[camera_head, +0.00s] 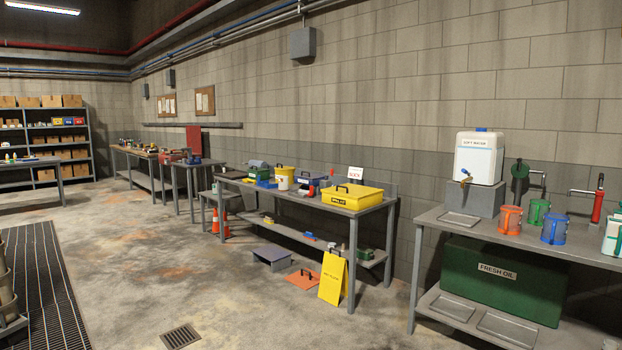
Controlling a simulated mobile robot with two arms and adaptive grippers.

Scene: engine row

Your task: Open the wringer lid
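No thing in view is clearly marked as a wringer, and I cannot tell which lid is the wringer's. A flat yellow box (352,197) with a dark handle on its closed lid sits at the near end of the middle bench; its front label is too small to read surely. A yellow bucket-like container (284,180) with a white band stands farther back on the same bench and looks covered. Neither of my grippers shows in the head view.
The middle bench (375,207) runs along the wall. A yellow floor sign (333,279), orange plate (302,280) and grey step (271,257) stand before it. The right bench (592,257) holds a white water tank (479,158) and coloured jugs (510,219). Floor at centre-left is open, with a drain (180,337).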

